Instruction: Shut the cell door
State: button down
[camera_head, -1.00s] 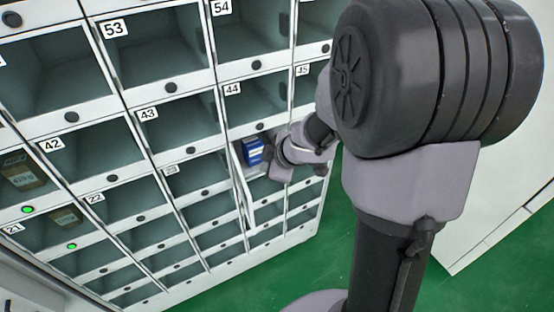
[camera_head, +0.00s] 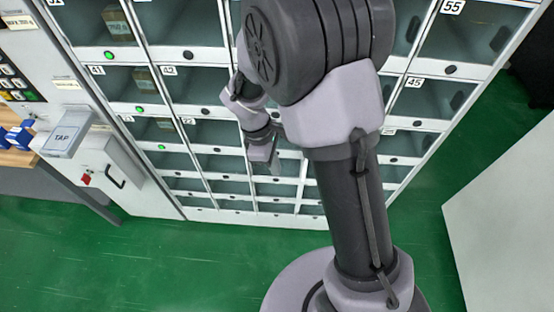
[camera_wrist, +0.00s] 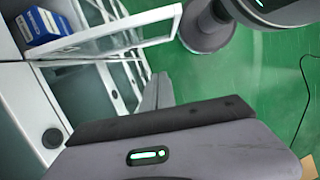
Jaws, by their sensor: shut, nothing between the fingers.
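The cell door (camera_wrist: 124,26) is a pale-framed, clear-looking panel in the wrist view. It stands open, swung out from the cabinet front. A blue and white box (camera_wrist: 40,25) sits in the cell beside it. My gripper (camera_head: 264,157) is in front of the lower middle cells in the head view, small and partly hidden by my arm. It is shut and empty. Its grey body fills the bottom of the wrist view, with the door above it in the picture and a gap between them. In the head view my arm hides the open door's area.
The numbered cabinet (camera_head: 190,54) has several rows of cells, with green lights on a few at the left. A TAP reader (camera_head: 66,138) and a table with blue boxes (camera_head: 18,137) stand at the left. A white block (camera_head: 505,205) is at the right. Green floor lies free in front.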

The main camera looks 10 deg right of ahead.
jog(key=s+d+f+b, duration=0.2)
jog(key=d+f, duration=0.3)
jog(key=shift+s, duration=0.15)
dwell(0.3)
